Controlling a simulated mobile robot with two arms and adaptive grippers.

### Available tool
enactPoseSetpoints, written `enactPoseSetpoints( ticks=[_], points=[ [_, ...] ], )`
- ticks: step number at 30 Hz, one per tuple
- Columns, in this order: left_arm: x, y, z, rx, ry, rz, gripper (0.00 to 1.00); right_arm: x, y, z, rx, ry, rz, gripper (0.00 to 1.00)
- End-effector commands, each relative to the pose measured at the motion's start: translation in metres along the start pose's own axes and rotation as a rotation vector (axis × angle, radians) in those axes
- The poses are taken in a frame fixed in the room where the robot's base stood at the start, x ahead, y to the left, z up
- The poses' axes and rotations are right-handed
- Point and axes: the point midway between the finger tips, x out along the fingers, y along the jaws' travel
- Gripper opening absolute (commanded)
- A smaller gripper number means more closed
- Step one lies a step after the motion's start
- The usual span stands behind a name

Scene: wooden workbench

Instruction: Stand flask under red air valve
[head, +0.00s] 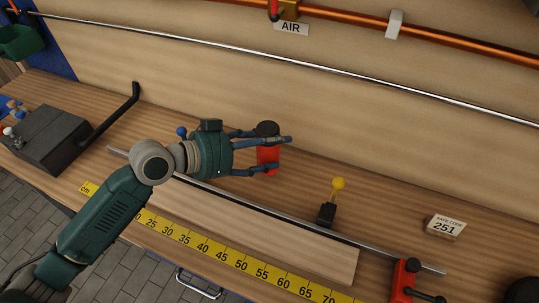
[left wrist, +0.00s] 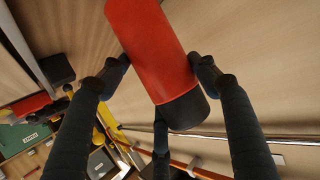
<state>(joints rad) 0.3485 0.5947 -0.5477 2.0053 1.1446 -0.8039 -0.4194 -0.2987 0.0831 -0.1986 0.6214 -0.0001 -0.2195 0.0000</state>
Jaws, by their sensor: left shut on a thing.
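The flask (head: 268,156) is red with a black cap and looks roughly upright in the head view. My left gripper (head: 281,153) is shut around its body from the left. The flask also fills the top middle of the left wrist view (left wrist: 150,50), between the dark fingers (left wrist: 163,75). I cannot tell whether its base touches the bench. The red air valve (head: 273,10) is at the top edge of the head view, above the AIR label (head: 291,28), on the copper pipe. My right gripper is not in view.
A steel rod (head: 300,218) and a yellow ruler (head: 245,268) run along the bench front. A yellow-knobbed lever (head: 338,185), a SAFE CODE block (head: 446,226) and a red clamp (head: 403,280) stand right. A dark box (head: 45,138) stands left. The bench behind the flask looks clear.

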Motion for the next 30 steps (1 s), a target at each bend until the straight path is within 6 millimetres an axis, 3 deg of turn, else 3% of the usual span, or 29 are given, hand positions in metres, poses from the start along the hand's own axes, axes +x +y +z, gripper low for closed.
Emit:
enactPoseSetpoints(
  ticks=[6, 19, 20, 22, 30],
  points=[
    [0.012, 0.001, 0.029, -0.004, 0.000, 0.001, 0.24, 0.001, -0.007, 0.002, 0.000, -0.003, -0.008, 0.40],
    [0.015, 0.000, 0.036, -0.001, 0.001, 0.000, 0.24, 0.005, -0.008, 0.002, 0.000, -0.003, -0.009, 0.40],
    [0.014, 0.000, 0.035, -0.002, -0.002, 0.000, 0.67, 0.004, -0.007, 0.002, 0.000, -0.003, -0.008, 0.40],
    [0.014, 0.000, 0.035, -0.002, -0.002, 0.000, 0.80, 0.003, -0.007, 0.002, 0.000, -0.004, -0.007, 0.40],
    [0.014, 0.000, 0.035, -0.002, -0.002, 0.001, 0.80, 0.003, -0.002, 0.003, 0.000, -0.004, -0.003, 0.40]
  ],
)
